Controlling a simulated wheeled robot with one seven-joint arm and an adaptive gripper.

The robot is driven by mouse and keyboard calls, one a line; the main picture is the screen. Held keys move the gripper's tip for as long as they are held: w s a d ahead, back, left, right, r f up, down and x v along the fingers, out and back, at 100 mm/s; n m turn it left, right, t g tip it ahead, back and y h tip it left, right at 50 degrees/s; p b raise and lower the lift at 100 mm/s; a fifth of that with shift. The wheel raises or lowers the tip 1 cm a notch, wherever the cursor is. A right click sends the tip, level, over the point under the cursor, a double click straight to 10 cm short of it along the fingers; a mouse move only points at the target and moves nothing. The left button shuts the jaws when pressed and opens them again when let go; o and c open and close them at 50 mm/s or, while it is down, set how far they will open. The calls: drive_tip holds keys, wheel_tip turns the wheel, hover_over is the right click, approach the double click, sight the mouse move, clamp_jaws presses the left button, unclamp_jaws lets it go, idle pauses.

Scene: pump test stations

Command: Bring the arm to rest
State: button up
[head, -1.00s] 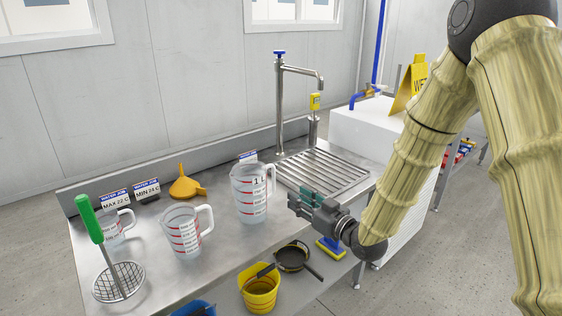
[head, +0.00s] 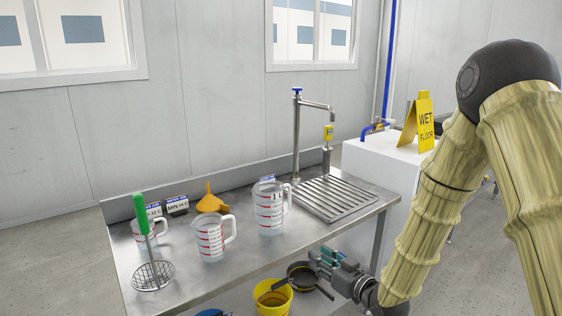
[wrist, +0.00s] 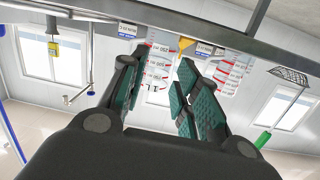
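My arm (head: 432,215) hangs down at the right of the head view, bent at the elbow. My gripper (head: 322,258) is low, in front of the steel bench (head: 245,262), near its front edge. In the wrist view my gripper (wrist: 158,95) has its green-padded fingers spread apart with nothing between them. The measuring jugs show beyond the fingers there, apart from them.
On the bench stand a large jug (head: 270,210), a middle jug (head: 210,240), a small jug, an orange funnel (head: 210,203), a green-handled strainer (head: 142,215) and a tap (head: 296,140). Below are a yellow bucket (head: 273,303) and a dark pan. A wet-floor sign (head: 425,120) stands right.

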drive_tip(key=s+d+f+m+g+h, duration=0.2)
drive_tip(key=s+f, duration=0.4)
drive_tip(key=f, duration=0.5)
drive_tip(key=s+d+f+m+g+h, duration=0.1)
drive_tip(key=s+d+f+g+h, duration=0.15)
drive_tip(key=s+f, duration=0.55)
drive_tip(key=s+d+f+m+g+h, duration=0.25)
drive_tip(key=s+f+g, duration=0.25)
drive_tip(key=s+f, duration=0.8)
drive_tip(key=s+d+f+m+g+h, duration=0.1)
drive_tip(key=s+d+f+g, duration=0.15)
drive_tip(key=s, duration=0.65)
drive_tip(key=s+d+f+g+h, duration=0.1)
drive_tip(key=s+d+f+g, duration=0.15)
drive_tip(key=s, duration=0.65)
wheel_tip(320, 180, up, 15)
drive_tip(key=p, duration=1.5)
drive_tip(key=shift+a+t, duration=0.35)
drive_tip(key=shift+a, duration=0.05)
drive_tip(key=shift+w+f, duration=0.1)
